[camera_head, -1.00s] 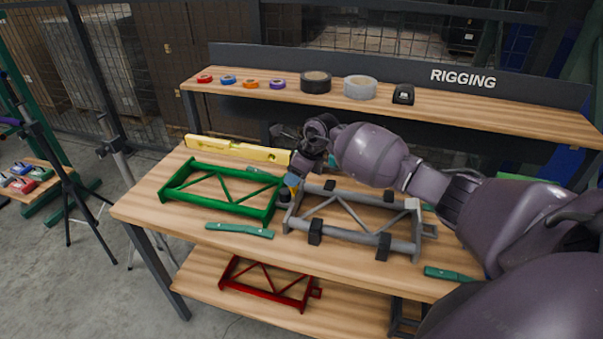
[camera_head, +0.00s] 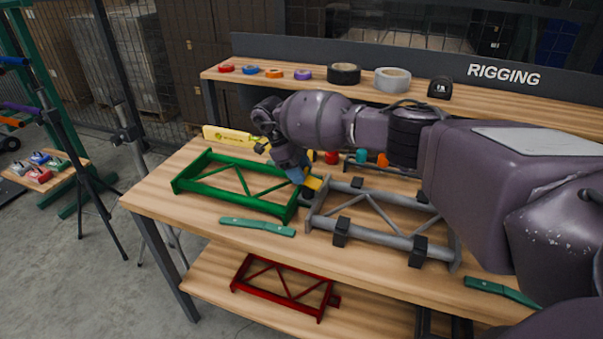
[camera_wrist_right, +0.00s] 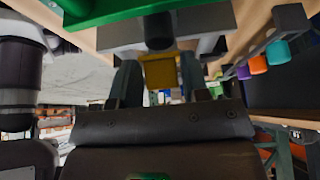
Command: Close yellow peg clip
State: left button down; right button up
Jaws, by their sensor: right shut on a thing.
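The yellow peg clip (camera_head: 313,183) sits at the joint between the green frame (camera_head: 238,207) and the grey frame (camera_head: 385,236). My right gripper (camera_head: 307,182) reaches down to it from above, its fingers partly hidden by the wrist. In the right wrist view the yellow clip (camera_wrist_right: 160,72) lies between the two fingers (camera_wrist_right: 160,82), which are shut on it. A dark round peg (camera_wrist_right: 158,30) shows just beyond the clip. How far the clip is closed cannot be told. My left gripper is not in view.
Black clamps sit on the grey frame. Teal handles lie at the front (camera_head: 257,227) and right of the wooden table. A yellow level (camera_head: 228,135) lies behind the green frame. Tape rolls stand on the rear shelf (camera_head: 450,112). A red frame (camera_head: 285,288) lies on the lower shelf.

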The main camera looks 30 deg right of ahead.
jog(key=shift+w+a+f+g+h+b, duration=0.15)
jog(key=shift+w+f+g+h+b, duration=0.05)
jog(key=shift+f+g+h+b, duration=0.4)
jog(key=shift+w+a+f+g+h+b, duration=0.15)
jog(key=shift+f+g+h+b, duration=0.15)
jog(key=shift+g, duration=0.2)
jog(key=o, duration=0.8)
